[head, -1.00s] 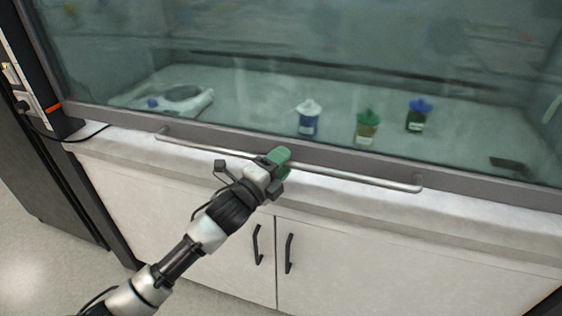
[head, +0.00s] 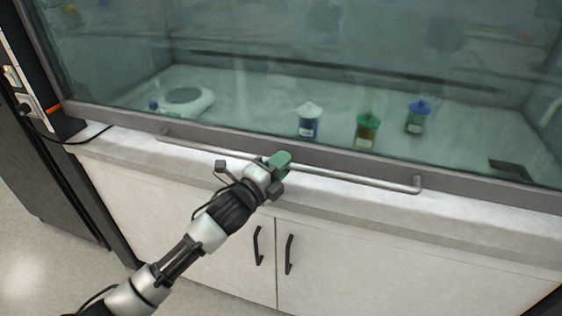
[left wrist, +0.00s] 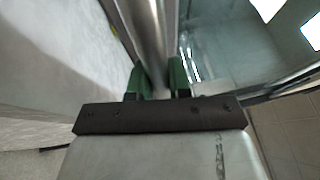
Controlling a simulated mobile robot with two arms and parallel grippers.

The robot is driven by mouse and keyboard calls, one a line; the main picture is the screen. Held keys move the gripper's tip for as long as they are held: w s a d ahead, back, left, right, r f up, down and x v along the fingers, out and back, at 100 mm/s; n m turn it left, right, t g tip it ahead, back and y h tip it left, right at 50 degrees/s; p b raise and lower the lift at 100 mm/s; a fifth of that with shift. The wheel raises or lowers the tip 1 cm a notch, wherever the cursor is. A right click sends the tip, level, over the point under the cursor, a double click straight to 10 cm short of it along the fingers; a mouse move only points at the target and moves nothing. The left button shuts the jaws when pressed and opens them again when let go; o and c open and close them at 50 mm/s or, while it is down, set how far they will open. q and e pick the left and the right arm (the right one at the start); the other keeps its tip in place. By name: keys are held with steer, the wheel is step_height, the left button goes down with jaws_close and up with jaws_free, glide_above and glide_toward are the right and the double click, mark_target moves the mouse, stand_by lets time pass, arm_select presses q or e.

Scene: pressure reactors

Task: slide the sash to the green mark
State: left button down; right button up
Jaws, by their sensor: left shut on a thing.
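The sash is a large glass pane (head: 300,45) with a grey bottom frame (head: 470,185), low in front of the hood. A metal handle bar (head: 350,178) runs along that frame. My left gripper (head: 281,161) has green fingers and is shut on the bar near its middle. In the left wrist view the fingers (left wrist: 159,80) stand on either side of the bar (left wrist: 148,35). I cannot make out a green mark; an orange mark (head: 54,107) shows on the left post. My right gripper is not in view.
Behind the glass stand a white-capped jar (head: 308,121), a green-capped jar (head: 367,131), a blue-capped jar (head: 417,117) and a round-topped white device (head: 186,100). White cabinet doors (head: 190,215) with black handles are below. A black cable (head: 80,138) hangs at the left.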

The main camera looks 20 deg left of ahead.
arm_select(q)
step_height(320, 180, up, 35)
steer(key=p, duration=2.6)
steer(key=shift+r, duration=0.15)
steer(key=c, duration=1.1)
jaws_free()
steer(key=shift+o, duration=0.2)
steer(key=b+v, duration=0.4)
steer(key=v, duration=0.6)
steer(key=shift+s+a+f+b, duration=0.15)
steer(key=shift+s+f+b, duration=0.1)
steer(key=shift+s+b, duration=0.1)
